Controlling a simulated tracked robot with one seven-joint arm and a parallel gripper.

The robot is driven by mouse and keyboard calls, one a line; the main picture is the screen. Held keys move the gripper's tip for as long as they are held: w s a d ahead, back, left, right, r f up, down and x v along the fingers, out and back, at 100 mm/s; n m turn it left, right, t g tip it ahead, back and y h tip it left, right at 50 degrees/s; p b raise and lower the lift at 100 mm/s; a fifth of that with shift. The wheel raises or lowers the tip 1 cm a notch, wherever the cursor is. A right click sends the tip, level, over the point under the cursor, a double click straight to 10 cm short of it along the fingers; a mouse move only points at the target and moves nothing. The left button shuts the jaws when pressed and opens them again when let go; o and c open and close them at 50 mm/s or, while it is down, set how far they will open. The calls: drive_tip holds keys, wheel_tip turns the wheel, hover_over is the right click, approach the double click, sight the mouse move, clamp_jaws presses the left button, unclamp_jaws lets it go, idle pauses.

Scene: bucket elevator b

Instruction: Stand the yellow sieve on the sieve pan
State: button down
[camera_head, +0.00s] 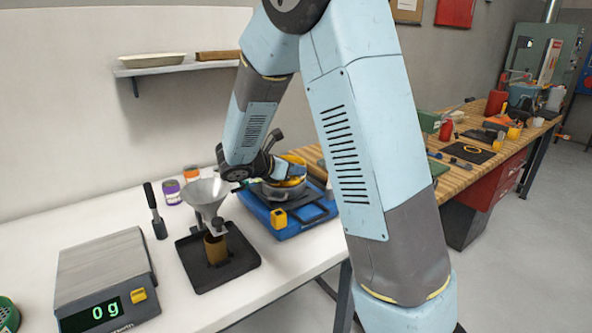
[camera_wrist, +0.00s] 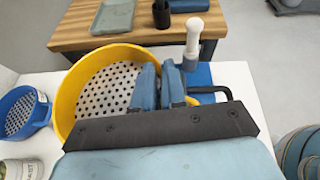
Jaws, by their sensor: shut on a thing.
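The yellow sieve (camera_head: 293,159) is at the blue shaker in the head view, partly hidden behind my arm. In the wrist view the yellow sieve (camera_wrist: 66,97) is a wide ring with a perforated pale floor. My gripper (camera_wrist: 160,72) is shut on its right-hand rim; the gripper also shows in the head view (camera_head: 296,171). A grey metal round pan (camera_head: 283,192), which looks like the sieve pan, sits on the shaker just below the sieve. I cannot tell whether the sieve touches it. The pan is hidden in the wrist view.
The blue shaker base (camera_head: 291,229) has a black clamp frame. A steel funnel (camera_head: 206,192) on a black tray stands to its left, near a scale (camera_head: 104,276) reading 0 g. A blue sieve (camera_wrist: 22,112) lies left of the yellow one. A wooden bench (camera_head: 473,170) stands right.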

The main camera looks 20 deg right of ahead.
drive_tip(key=shift+f, duration=0.25)
